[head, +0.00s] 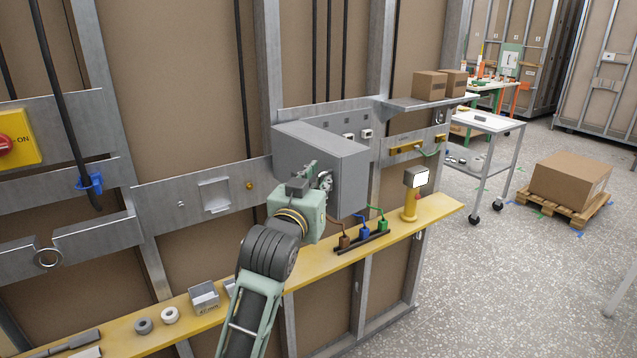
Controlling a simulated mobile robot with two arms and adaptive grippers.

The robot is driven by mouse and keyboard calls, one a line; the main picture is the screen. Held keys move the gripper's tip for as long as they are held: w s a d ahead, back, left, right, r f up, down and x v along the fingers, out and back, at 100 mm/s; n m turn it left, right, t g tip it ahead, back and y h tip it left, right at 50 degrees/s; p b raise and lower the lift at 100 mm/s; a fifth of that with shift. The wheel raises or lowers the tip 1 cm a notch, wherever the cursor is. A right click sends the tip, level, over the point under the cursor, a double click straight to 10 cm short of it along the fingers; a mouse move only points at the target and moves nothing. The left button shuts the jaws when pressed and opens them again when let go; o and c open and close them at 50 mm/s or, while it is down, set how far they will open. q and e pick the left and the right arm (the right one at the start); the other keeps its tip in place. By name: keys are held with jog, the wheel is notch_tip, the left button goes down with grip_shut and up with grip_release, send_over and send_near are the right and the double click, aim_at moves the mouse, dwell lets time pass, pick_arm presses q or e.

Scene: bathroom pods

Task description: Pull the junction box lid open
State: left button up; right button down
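A grey junction box (341,148) is mounted on the metal wall rail, right of the picture's middle. Its top and one broad side face show. I cannot make out a lid seam or a gap, so I cannot tell whether its lid is open. My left gripper (324,181) is in front of the box's lower left part, with its dark fingers close to the box. I cannot tell whether they touch it or hold an edge, because the fingers and my wrist cover that part. My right gripper is not in view.
A yellow shelf (440,209) runs below the box. It holds a lamp (412,190), coloured connectors (364,232), tape rolls (169,314) and a small grey box (203,297). Cartons (430,84) sit on a metal shelf to the right.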

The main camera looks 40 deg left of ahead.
pick_arm(q)
jog(key=v, duration=0.7)
jog(key=shift+s, duration=0.25)
jog(key=shift+d, duration=0.1)
